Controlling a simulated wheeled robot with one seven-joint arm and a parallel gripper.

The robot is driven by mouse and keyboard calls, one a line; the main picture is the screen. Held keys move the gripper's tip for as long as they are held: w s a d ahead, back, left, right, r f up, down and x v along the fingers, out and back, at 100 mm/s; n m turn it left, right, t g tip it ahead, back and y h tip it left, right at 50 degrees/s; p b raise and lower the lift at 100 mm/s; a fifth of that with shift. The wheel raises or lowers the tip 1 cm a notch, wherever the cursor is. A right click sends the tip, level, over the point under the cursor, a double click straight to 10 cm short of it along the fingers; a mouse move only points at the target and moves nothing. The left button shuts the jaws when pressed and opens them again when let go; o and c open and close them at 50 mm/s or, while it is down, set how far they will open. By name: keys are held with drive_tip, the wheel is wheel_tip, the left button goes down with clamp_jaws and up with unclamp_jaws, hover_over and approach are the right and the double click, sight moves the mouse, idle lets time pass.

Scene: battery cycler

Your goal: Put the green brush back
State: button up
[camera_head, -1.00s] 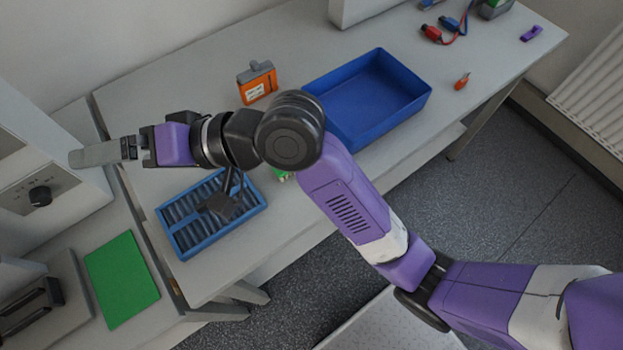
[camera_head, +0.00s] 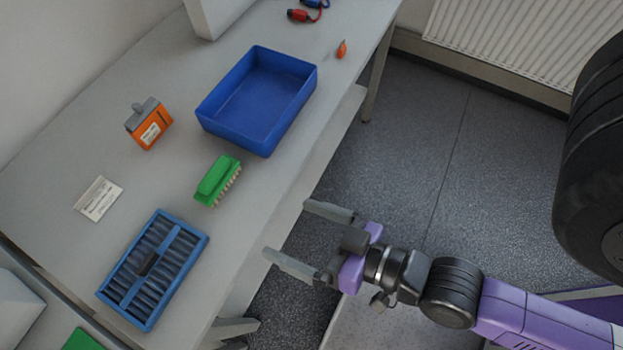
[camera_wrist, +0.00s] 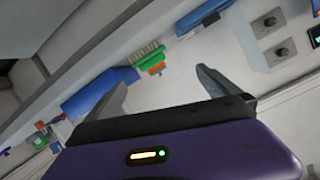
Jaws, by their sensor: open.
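The green brush (camera_head: 218,180) lies on the grey worktable (camera_head: 120,145), bristles toward the lower right, between the blue bin and the blue slotted tray. It also shows in the wrist view (camera_wrist: 149,57). My gripper (camera_head: 288,229) is open and empty. In the head view it is to the lower right of the brush, past the table's front edge and apart from it. In the wrist view the two fingers (camera_wrist: 160,88) spread on either side, with the brush beyond them. Nothing hides the brush in the head view.
The open blue bin (camera_head: 302,88) is empty. The blue slotted tray (camera_head: 197,245) stands at the table's near end. An orange box (camera_head: 149,124), a white card (camera_head: 99,198) and a small orange item (camera_head: 341,49) lie around them. Free floor is at the right.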

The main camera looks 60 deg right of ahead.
drive_tip(key=s+d+r+n, duration=0.2)
drive_tip(key=s+d+n, duration=0.1)
drive_tip(key=s, duration=0.3)
drive_tip(key=shift+s+d+r+n, duration=0.25)
drive_tip(key=shift+d+r+n, duration=0.05)
drive_tip(key=shift+n, duration=0.1)
drive_tip(key=shift+c, duration=0.2)
